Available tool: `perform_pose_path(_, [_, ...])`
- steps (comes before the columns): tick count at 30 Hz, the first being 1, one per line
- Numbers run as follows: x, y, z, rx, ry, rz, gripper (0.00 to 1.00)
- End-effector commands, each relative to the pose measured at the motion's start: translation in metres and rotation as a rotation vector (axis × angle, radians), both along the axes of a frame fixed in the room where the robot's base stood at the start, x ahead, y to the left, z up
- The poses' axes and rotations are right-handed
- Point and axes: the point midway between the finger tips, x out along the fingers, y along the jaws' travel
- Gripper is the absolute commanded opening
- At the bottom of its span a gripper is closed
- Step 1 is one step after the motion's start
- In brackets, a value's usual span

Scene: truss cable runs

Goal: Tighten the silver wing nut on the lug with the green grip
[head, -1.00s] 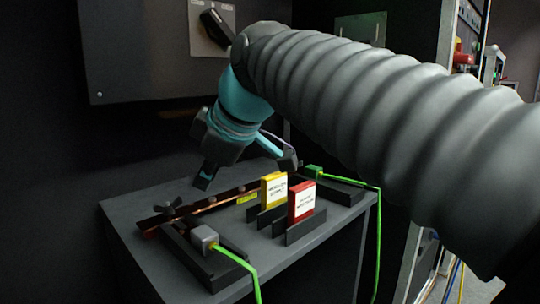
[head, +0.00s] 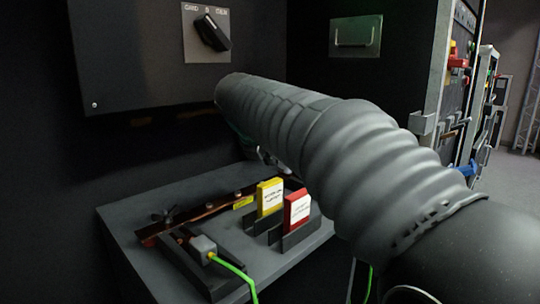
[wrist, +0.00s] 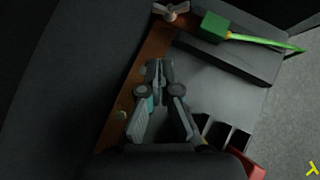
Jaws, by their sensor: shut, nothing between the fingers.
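In the wrist view a silver wing nut (wrist: 171,11) sits at the top edge, at the far end of the copper bar (wrist: 153,45). The green grip (wrist: 214,26) is just right of it, with a green cable running right. My gripper (wrist: 158,66) is shut and empty, above the bar's right edge and short of the nut.
A yellow card (head: 270,197) and a red card (head: 297,208) stand in black holders right of the bar. A panel with a rotary switch (head: 211,33) hangs above. The grey bench top (head: 130,238) has bare room at its left front.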

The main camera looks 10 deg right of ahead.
Motion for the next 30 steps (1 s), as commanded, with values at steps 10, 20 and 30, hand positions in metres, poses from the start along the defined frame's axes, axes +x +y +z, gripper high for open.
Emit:
perform_pose_path(10, [0.041, -0.022, -0.048, 0.002, 0.004, -0.004, 0.00])
perform_pose_path(20, [0.074, -0.039, -0.048, 0.003, 0.000, -0.003, 0.00])
perform_pose_path(30, [0.078, -0.041, -0.048, 0.004, 0.000, -0.002, 0.00])
